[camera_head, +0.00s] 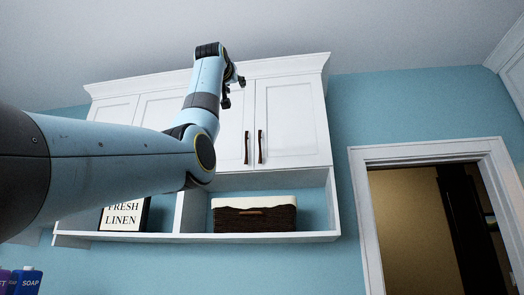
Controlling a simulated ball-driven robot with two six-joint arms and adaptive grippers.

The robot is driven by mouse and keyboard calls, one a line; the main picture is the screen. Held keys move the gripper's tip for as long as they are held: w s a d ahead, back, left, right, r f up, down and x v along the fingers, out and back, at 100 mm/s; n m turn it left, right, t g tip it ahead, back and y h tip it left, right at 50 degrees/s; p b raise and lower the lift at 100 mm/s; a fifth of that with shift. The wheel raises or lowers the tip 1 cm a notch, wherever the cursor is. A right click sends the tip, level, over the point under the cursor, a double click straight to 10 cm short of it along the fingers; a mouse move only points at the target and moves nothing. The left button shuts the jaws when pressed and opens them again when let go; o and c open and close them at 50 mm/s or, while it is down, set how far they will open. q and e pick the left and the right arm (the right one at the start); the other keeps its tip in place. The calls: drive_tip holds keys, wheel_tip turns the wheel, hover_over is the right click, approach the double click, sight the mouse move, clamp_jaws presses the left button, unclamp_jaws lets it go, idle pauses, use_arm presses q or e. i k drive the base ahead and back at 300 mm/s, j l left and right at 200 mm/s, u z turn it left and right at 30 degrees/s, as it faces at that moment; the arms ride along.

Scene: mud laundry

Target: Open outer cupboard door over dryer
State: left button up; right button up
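White wall cupboards (288,112) with several doors hang on the blue wall, and all visible doors look shut. The far right door (292,135) has a dark vertical handle (260,147) near its left edge. The door beside it (232,140) has a matching handle (246,148) near its right edge. My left gripper (234,92) is in front of the upper part of that second door, above and left of both handles. Its fingers look apart and empty. My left arm hides parts of the left doors. The dryer and my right gripper are not in view.
An open shelf (262,238) under the cupboards holds a dark basket with a white liner (253,215) and a "Fresh Linen" sign (124,216). A soap bottle (25,281) stands at bottom left. A doorway (420,230) is at right. Space before the right door is clear.

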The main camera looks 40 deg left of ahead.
sight(291, 129)
drive_tip(key=i+j, duration=0.95)
drive_tip(key=i, duration=0.2)
